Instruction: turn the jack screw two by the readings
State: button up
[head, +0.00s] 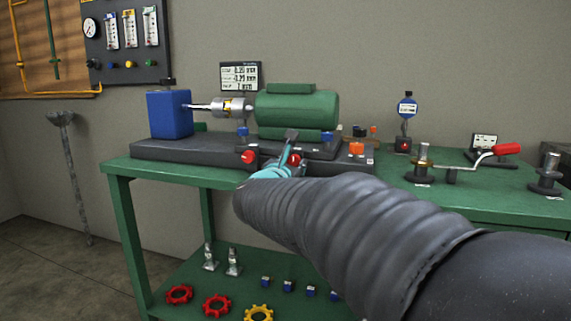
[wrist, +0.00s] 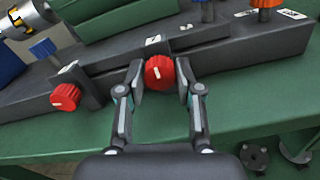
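A red knob with a white mark (wrist: 160,72), one of two jack screws on the front of the dark base (head: 180,150), sits between the fingertips of my gripper (wrist: 161,80). The fingers lie close against its left and right sides, and it also shows in the head view (head: 294,159). The other red knob (wrist: 66,98) is to its left, apart from my gripper. A reading display (head: 240,76) stands behind the green motor (head: 298,108); its small figures are hard to read. A coupling (head: 228,107) joins the motor side to the blue block (head: 169,114).
Blue screws (wrist: 42,48) and orange knobs (head: 356,149) stand near the motor feet. A red-handled crank (head: 507,149) and a dial gauge (head: 406,108) are on the green bench (head: 445,195) at right. Handwheels (head: 216,305) lie on the lower shelf.

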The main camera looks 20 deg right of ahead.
grip_shut()
jog(key=shift+n, duration=0.3)
